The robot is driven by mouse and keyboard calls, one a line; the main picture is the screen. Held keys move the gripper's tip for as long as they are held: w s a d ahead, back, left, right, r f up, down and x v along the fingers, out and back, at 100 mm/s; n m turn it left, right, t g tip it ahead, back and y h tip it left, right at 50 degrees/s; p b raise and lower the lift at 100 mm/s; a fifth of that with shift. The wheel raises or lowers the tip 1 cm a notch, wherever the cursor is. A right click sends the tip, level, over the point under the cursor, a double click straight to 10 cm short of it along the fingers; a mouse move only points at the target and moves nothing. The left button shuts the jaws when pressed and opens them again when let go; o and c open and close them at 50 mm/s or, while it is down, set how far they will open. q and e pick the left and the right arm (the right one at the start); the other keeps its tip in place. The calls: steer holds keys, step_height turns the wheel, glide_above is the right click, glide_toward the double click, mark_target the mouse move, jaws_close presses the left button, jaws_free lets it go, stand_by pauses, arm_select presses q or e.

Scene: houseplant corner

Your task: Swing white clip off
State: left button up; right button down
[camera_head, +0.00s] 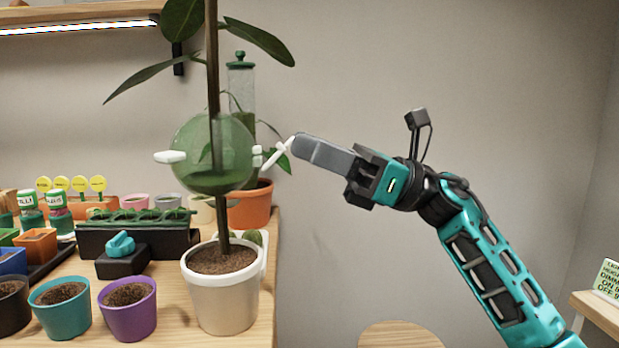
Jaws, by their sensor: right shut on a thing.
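A tall plant stem (212,80) rises from a white-rimmed pot (222,292) at the table's right end. A translucent green ball (228,150) sits around the stem. A white clip (272,158) stands out at the ball's right side, tilted up to the right. Another white piece (171,157) sticks out on the ball's left side. My right gripper (296,143) comes in from the right, its fingertips shut on the outer end of the white clip. The fingers partly hide that end. My left gripper is not in view.
A green-lidded glass jar (241,85) and a terracotta pot (249,206) stand behind the ball. A teal pot (62,312), a purple pot (130,315) and a black seedling tray (135,240) crowd the table's left. Open space lies right of the table edge.

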steer(key=shift+d+f+y+b, duration=0.15)
steer(key=shift+f+y+b, duration=0.2)
steer(key=shift+y+b, duration=0.4)
steer(key=c, duration=1.1)
jaws_free()
steer(key=v, duration=1.2)
steer(key=shift+d+f, duration=0.1)
steer(key=shift+d, duration=0.35)
